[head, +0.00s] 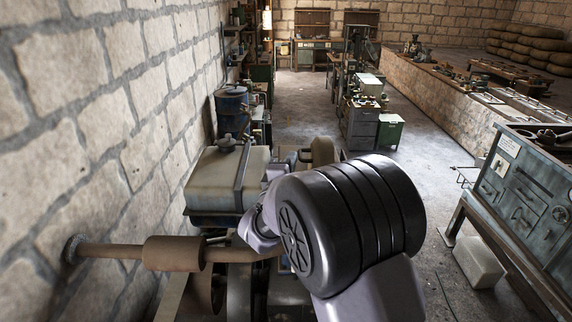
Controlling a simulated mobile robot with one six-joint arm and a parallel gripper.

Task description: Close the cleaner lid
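My arm (340,225) fills the middle of the head view, with its large dark round joint in front of the engine. My gripper is not in view; it is hidden behind the arm or out of frame. A cleaner lid cannot be made out for certain. A tan rounded part (323,151) shows just beyond my arm, mostly covered by it; I cannot tell whether it belongs to the cleaner. A beige box-shaped tank (222,180) with a dark cap (227,144) and a strap stands left of my arm.
A rusty pipe with a thick muffler (173,253) runs from the stone wall (75,120) toward the engine. A blue drum (231,108) stands behind the tank. A workbench (520,185) and white box (478,262) are at right. The central floor (420,160) is clear.

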